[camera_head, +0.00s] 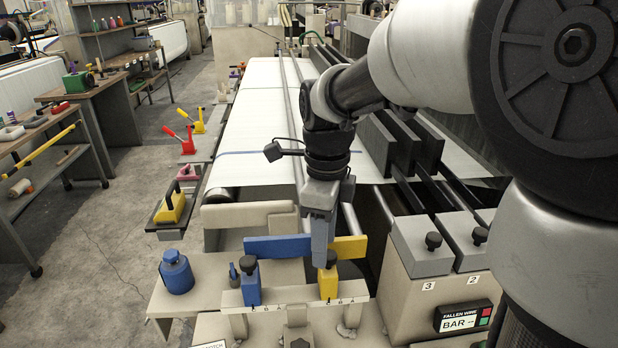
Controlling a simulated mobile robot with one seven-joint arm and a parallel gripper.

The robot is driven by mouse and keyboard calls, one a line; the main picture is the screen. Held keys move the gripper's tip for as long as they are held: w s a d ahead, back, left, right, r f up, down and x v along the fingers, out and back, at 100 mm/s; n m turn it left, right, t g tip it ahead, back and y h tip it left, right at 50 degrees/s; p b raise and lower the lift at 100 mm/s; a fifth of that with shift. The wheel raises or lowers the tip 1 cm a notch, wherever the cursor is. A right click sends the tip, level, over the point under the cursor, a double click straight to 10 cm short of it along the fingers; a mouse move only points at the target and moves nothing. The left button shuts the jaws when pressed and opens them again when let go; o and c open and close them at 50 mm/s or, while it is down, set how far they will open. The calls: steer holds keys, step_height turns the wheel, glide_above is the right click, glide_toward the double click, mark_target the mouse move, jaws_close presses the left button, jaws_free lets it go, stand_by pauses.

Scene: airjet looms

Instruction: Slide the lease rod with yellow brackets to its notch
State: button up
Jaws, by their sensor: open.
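The yellow bracket (328,285) with a black knob on top stands on a pale notched rail (290,296) at the front of the loom. A yellow bar (351,247) shows behind it. A blue bracket (251,290) with its own black knob stands left of it, with a blue bar (270,247) behind. Thin rods run back over the white warp sheet; my arm hides where they meet the brackets. My gripper (324,262) points down at the yellow bracket's knob, its tips at or just above it. It is open; whether it touches the knob is unclear.
A blue canister (176,272) stands on the ledge at left. Grey blocks with black knobs (421,246) and a "FALLEN WIRE BAR" display (464,318) stand at right. Black upright plates (400,140) stand behind my gripper.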

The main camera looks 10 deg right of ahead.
step_height(320, 180, up, 16)
steer(key=p, duration=0.2)
steer(key=s+d+n+t+p, duration=0.2)
steer(key=s+n, duration=0.4)
steer(key=n, duration=0.5)
steer(key=s+d+f+n+t+p, duration=0.1)
steer(key=s+d+n+t+p, duration=0.2)
steer(key=s+n, duration=0.4)
steer(key=d+n+p, duration=0.1)
steer(key=n+p, duration=0.1)
steer(key=n, duration=0.2)
steer(key=shift+t, duration=0.3)
